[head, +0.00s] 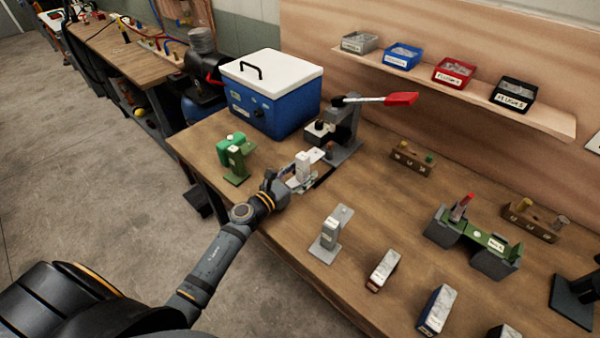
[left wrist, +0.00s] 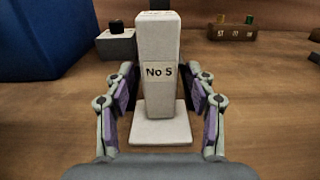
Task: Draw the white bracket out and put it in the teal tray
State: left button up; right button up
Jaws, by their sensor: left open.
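The white bracket (head: 303,163) stands upright on the bench, just in front of the lever clamp. In the left wrist view the white bracket (left wrist: 158,100) shows a "No 5" label and a flat foot. My left gripper (head: 291,178) is at the bracket; in the wrist view the open left gripper (left wrist: 160,115) has a finger on each side of the upright, with gaps showing. I see no teal tray in either view. My right gripper is not in view.
A lever clamp with a red handle (head: 400,99) stands just behind. A blue cooler box (head: 270,100) is behind left, a green bracket (head: 236,160) left, a grey bracket (head: 329,236) nearer right. Several bins, including a red one (head: 454,73), stand on the shelf.

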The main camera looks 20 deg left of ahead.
pick_arm(q)
jog(key=v, duration=1.2)
dwell(0.4)
